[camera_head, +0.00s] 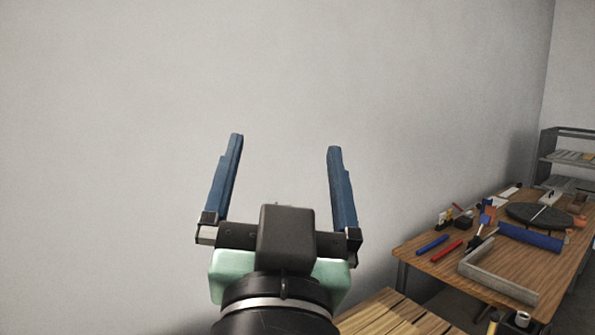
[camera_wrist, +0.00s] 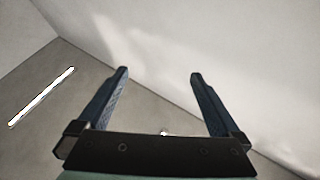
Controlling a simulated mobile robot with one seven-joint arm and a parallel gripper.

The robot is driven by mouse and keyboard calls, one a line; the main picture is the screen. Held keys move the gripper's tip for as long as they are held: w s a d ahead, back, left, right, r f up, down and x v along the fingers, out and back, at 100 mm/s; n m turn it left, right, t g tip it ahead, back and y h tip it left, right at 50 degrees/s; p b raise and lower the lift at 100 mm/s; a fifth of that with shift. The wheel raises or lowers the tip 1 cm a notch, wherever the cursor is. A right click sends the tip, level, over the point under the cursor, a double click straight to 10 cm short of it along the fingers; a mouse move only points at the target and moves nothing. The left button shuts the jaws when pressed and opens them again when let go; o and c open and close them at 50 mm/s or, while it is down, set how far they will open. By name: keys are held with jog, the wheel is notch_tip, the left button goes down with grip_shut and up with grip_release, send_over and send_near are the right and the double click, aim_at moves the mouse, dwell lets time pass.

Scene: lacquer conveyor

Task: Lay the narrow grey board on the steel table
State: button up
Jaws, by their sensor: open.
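My gripper (camera_head: 285,142) is open and empty, with its two blue fingers raised in front of a bare grey wall. In the wrist view my gripper (camera_wrist: 159,72) is also open, with only pale wall and ceiling surfaces and a bright light strip behind it. I cannot make out the narrow grey board or the steel table for certain in either view.
A wooden workbench (camera_head: 430,265) at the right holds a blue roll (camera_head: 530,236), a black round disc (camera_head: 538,215), a pale grey angled piece (camera_head: 498,283), and red and blue sticks. A slatted wooden surface (camera_head: 385,316) is at the bottom. Grey shelving (camera_head: 570,157) stands at the far right.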

jog(key=s+d+r+n+t, duration=0.1)
jog(key=s+r+t, duration=0.3)
jog(key=s+r, duration=0.3)
jog(key=shift+s+r+n, duration=0.2)
jog(key=shift+r+n, duration=0.2)
jog(key=shift+r, duration=0.25)
